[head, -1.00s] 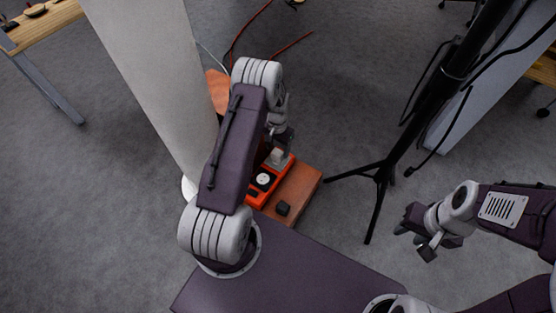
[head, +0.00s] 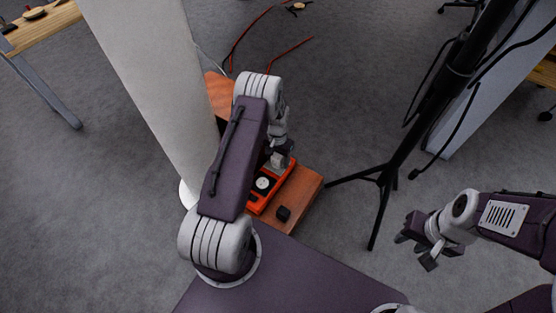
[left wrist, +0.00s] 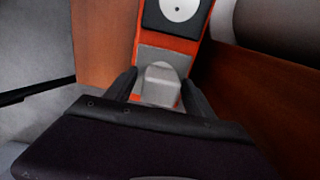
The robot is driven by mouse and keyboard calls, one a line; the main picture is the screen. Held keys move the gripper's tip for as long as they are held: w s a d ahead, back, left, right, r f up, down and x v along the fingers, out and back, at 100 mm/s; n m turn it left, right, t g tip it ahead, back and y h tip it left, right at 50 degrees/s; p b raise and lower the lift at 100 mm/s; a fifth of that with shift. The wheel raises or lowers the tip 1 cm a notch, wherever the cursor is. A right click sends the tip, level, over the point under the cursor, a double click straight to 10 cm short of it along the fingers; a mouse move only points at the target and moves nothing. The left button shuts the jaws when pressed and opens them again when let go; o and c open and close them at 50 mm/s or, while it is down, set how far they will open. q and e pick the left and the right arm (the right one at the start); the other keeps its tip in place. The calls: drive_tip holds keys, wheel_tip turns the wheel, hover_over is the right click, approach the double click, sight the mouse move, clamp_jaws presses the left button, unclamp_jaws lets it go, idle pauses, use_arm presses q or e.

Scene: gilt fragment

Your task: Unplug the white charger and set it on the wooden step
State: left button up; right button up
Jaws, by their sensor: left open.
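The white charger (head: 278,160) is a small pale block standing on the orange power strip (head: 258,208). In the left wrist view the charger (left wrist: 160,84) sits between the two dark fingers of my left gripper (left wrist: 160,92), which is open around it. In the head view my left gripper (head: 282,150) is right at the charger. Whether either finger touches it cannot be told. The strip lies on the reddish-brown wooden step (head: 306,192). My right gripper (head: 416,250) is open and empty over the floor at the right.
A small black block (head: 283,213) sits on the step's near end. A pale column (head: 150,90) rises close on the left. A black tripod stand (head: 386,175) is to the right. Red cables (head: 290,53) lie behind. Bare step shows beside the strip.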

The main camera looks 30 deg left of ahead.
sight(278, 155)
use_arm(q)
drive_tip(key=shift+p, duration=0.35)
idle(0.5)
clamp_jaws()
drive_tip(key=shift+r, duration=0.15)
drive_tip(key=shift+r+p, duration=2.7)
drive_tip(key=shift+r, duration=0.15)
